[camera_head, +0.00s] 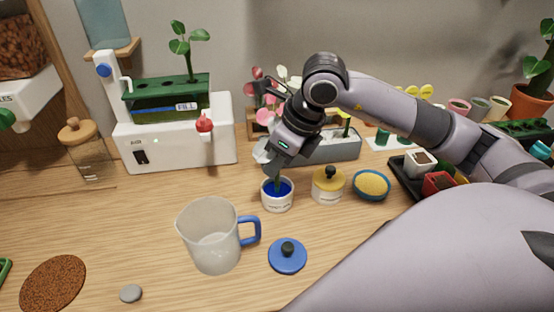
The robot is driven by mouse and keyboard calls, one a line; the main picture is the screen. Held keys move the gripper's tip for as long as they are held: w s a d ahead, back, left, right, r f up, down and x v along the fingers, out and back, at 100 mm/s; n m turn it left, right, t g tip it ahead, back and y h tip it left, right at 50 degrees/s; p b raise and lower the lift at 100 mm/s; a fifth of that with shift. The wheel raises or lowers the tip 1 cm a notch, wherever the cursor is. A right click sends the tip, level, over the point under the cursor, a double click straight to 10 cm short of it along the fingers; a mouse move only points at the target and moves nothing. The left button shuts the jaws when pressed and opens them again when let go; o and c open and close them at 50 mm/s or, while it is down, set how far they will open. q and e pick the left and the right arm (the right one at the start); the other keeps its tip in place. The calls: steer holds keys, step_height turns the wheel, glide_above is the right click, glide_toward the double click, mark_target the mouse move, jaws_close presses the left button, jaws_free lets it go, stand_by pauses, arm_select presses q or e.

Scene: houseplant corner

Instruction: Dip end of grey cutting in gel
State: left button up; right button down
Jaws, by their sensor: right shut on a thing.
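My right gripper (272,160) points down above a small white pot of blue gel (277,203) in the middle of the table. It is shut on the cutting (278,183), whose thin dark green stem shows just below the fingers. The stem reaches down to the pot's mouth, over the blue gel. I cannot tell clearly whether its end is in the gel. The upper part of the cutting is mostly hidden by the gripper. A blue lid with a dark knob (288,258) lies on the table in front of the pot. My left gripper is not in view.
A clear jug with a blue handle (211,240) stands left of the gel pot. A white machine (180,150) and a grey trough (335,148) stand behind.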

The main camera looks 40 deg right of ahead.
stand_by(0.6)
steer(key=shift+r+p, duration=2.4)
steer(key=shift+r, duration=1.1)
